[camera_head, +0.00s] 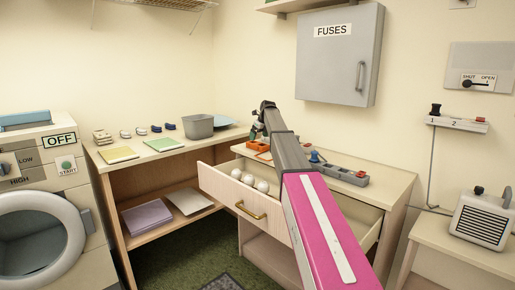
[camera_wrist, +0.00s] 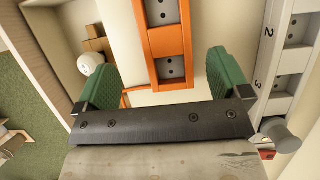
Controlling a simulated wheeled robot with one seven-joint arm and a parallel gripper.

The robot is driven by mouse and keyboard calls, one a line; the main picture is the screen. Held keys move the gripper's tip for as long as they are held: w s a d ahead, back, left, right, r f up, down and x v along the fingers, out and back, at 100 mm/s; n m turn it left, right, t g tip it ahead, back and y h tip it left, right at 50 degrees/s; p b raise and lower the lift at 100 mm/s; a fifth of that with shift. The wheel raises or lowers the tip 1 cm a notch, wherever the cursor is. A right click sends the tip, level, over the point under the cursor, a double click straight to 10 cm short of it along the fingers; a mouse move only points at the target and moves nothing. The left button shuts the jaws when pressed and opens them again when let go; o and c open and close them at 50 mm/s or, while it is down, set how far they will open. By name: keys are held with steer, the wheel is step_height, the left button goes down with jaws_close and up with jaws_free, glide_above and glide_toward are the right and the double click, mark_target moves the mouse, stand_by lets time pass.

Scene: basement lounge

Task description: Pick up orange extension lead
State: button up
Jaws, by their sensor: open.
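The orange extension lead (camera_wrist: 165,40) has several grey sockets in an orange frame. In the wrist view it lies lengthwise between the two green finger pads of my gripper (camera_wrist: 164,80), with a visible gap on each side. My gripper is open and empty. In the head view the orange extension lead (camera_head: 257,146) sits on the counter top behind the open drawer. My gripper (camera_head: 264,122) is around there, and my arm partly hides that area.
A grey numbered strip (camera_wrist: 292,65) lies to the right of the lead; its far end shows beside my arm (camera_head: 343,172). The open drawer (camera_head: 222,190) holds white balls (camera_head: 248,179). A grey bin (camera_head: 199,126) stands to the left.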

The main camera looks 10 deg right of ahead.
mark_target(258, 143)
steer(key=x, duration=0.4)
steer(key=d+x, duration=0.1)
steer(key=x, duration=0.1)
steer(key=shift+w+a+f, duration=0.15)
steer(key=shift+f, duration=0.2)
steer(key=c, duration=1.3)
